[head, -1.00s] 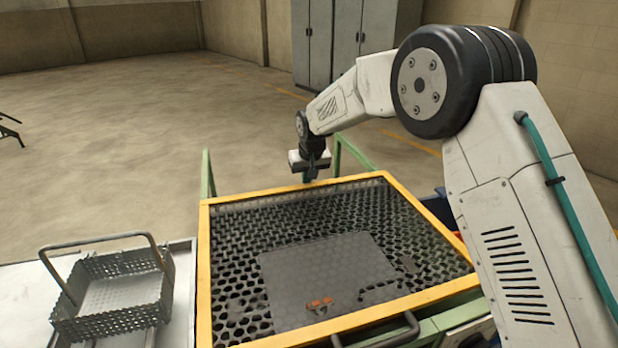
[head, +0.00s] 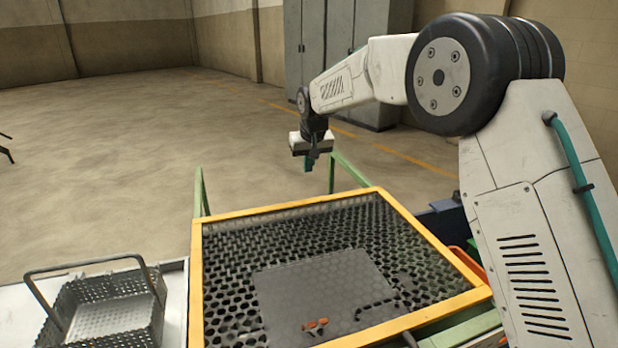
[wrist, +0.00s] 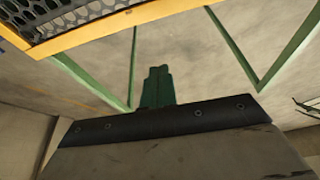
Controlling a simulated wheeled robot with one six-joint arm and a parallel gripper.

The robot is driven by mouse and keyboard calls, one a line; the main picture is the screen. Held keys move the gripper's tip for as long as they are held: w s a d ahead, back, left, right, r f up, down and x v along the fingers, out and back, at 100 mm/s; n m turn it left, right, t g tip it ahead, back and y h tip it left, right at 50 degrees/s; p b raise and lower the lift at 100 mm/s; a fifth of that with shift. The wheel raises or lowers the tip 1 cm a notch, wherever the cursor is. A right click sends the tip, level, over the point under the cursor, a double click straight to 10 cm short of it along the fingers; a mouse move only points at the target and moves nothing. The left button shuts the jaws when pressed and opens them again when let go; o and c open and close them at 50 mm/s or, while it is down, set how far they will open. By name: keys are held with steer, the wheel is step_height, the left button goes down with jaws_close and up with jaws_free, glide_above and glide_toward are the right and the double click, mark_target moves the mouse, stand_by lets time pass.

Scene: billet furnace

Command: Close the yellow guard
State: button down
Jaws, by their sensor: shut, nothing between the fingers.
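The yellow guard (head: 289,208), a yellow frame with dark perforated mesh, lies across the green-framed station in the head view. Through its mesh I see a grey plate and a small orange piece (head: 316,324). I cannot tell whether its near edge is fully seated. My gripper (head: 309,164) hangs in the air beyond the guard's far edge, apart from it. The green fingers are shut and empty, also seen in the wrist view (wrist: 157,85). There the guard's yellow edge (wrist: 125,20) crosses the upper left, clear of the fingers.
Green posts (head: 199,190) rise at the station's far side. A perforated metal basket (head: 105,310) with a handle stands on the pale table at left. A grey cabinet (head: 330,50) stands against the back wall. The floor beyond the station is open.

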steer(key=w+d, duration=0.3)
steer(key=d, duration=0.6)
step_height(320, 180, down, 9)
steer(key=shift+s+d, duration=0.15)
steer(key=shift+d, duration=0.05)
steer(key=shift+r, duration=0.1)
